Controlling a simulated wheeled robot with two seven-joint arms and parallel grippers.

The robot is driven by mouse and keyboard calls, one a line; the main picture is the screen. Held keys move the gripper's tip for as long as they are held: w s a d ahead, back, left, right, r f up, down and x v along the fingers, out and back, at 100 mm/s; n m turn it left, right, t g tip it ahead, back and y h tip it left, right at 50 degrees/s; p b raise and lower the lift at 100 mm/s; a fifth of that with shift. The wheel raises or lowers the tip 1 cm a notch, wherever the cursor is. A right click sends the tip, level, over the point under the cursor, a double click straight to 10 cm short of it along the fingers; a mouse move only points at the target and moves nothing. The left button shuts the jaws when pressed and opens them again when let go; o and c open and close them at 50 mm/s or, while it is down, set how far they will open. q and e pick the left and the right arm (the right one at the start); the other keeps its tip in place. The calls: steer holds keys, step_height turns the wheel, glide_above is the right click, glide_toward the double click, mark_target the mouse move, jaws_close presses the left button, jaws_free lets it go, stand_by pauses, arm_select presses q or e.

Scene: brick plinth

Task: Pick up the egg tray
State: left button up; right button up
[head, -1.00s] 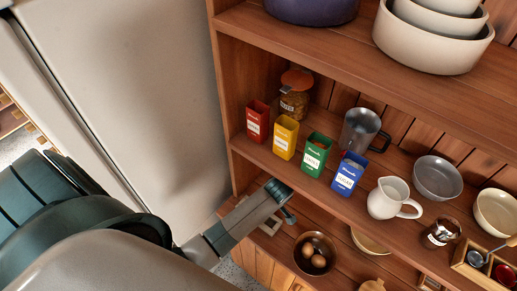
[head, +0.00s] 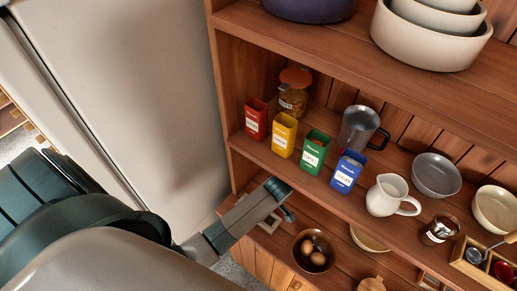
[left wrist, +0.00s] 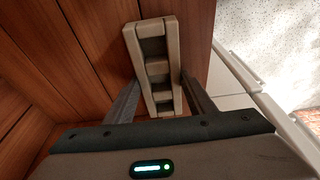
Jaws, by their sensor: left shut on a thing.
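The egg tray (left wrist: 157,70) is a narrow beige holder with a row of square compartments. In the left wrist view it lies between the two fingers of my left gripper (left wrist: 161,88), which is shut on it. The compartments that show look empty. In the head view my left gripper (head: 280,200) reaches over the lower wooden shelf at its left end and hides most of the tray. I cannot tell whether the tray still touches the shelf. My right gripper is in neither view.
A brown bowl (head: 315,251) with eggs stands right of my left gripper on the lower shelf. Just above are red (head: 256,119), yellow (head: 284,135), green (head: 314,152) and blue (head: 347,171) boxes on the middle shelf. A pale cabinet side (head: 125,90) is at left.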

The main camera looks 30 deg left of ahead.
arm_select(q)
steer(key=shift+r+b, duration=0.1)
steer(key=shift+b, duration=0.5)
steer(key=s+b, duration=0.5)
steer(key=s, duration=1.3)
steer(key=shift+r, duration=0.2)
